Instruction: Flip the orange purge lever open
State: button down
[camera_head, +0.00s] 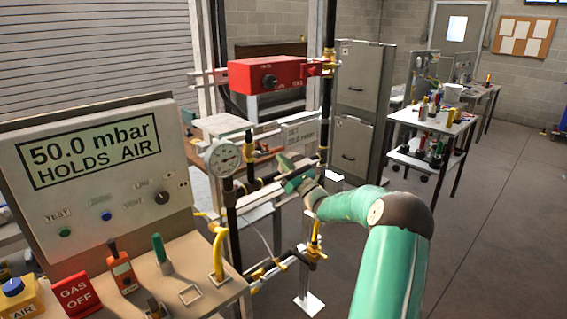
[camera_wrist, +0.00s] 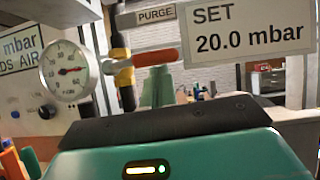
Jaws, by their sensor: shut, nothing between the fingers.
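The orange purge lever (camera_wrist: 155,58) shows in the wrist view. It lies roughly level and points right from a yellow-banded valve (camera_wrist: 123,72) on a dark pipe, below a PURGE label (camera_wrist: 155,15). My gripper (camera_wrist: 158,75) shows as green fingers, shut and empty. Its tips are just under the lever in that picture; I cannot tell whether they touch it. In the head view my gripper (camera_head: 286,164) reaches left to the pipework, beside the black pipe.
A round pressure gauge (camera_wrist: 68,71) sits left of the lever, and a SET 20.0 mbar sign (camera_wrist: 250,32) sits right of it. A red box (camera_head: 268,75) is on the frame above. The test panel (camera_head: 95,170) stands left. Open floor (camera_head: 470,220) lies right.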

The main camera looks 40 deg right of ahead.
jog(key=shift+r+n+y, duration=0.25)
jog(key=shift+n+y, duration=0.15)
jog(key=shift+n, duration=0.1)
jog(key=r+n+y, duration=0.1)
jog(key=n, duration=0.1)
jog(key=r+n+g+y, duration=0.1)
jog(key=n+y, duration=0.2)
jog(key=n, duration=0.1)
jog(key=shift+d+r+n+g, duration=0.25)
jog(key=shift+r+n+g, duration=0.05)
jog(key=shift+r, duration=0.1)
jog(key=n+y, duration=0.1)
jog(key=r+n+g+y, duration=0.1)
jog(key=n, duration=0.1)
jog(key=r+n+g+y, duration=0.1)
jog(key=n, duration=0.1)
jog(key=shift+a+r, duration=0.25)
jog(key=a+r+n+g, duration=0.4)
jog(key=n+g, duration=0.1)
jog(key=n, duration=0.5)
jog(key=shift+a+r+n, duration=0.25)
jog(key=shift+r+n, duration=0.1)
jog(key=shift+n, duration=0.05)
jog(key=shift+a, duration=0.1)
jog(key=shift+s, duration=0.1)
